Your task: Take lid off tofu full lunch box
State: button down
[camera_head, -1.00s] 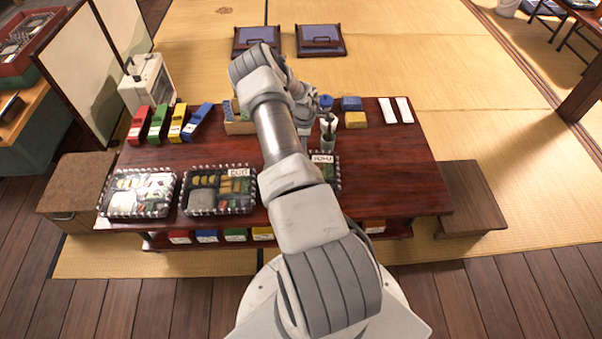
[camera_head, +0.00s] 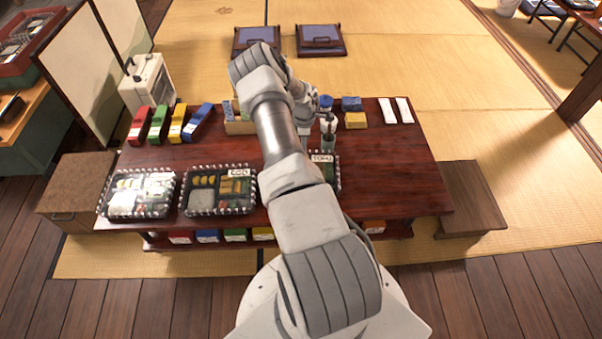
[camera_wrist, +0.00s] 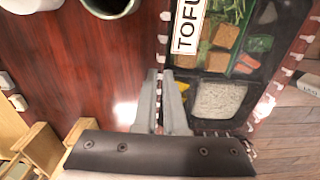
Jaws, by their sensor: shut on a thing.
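The tofu lunch box (camera_wrist: 225,99) fills the right of the wrist view, with rice, tofu cubes and greens in its compartments. Its clear lid (camera_wrist: 163,42) has a pale-studded rim and a white TOFU label (camera_wrist: 187,25). My gripper (camera_wrist: 163,78) is shut on the lid's rim at the box's near left edge, beside the label. I cannot tell whether the lid is raised at all. In the head view my arm hides most of the box, and only its right part and label (camera_head: 322,158) show.
An egg-labelled box (camera_head: 218,191) and another lunch box (camera_head: 139,193) stand left on the dark red table (camera_head: 400,180). A cup with utensils (camera_head: 328,125) stands just behind the tofu box. Colored cases (camera_head: 197,122) are at back left.

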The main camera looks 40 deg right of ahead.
jog(key=shift+r+p, duration=1.2)
jog(key=shift+r, duration=1.2)
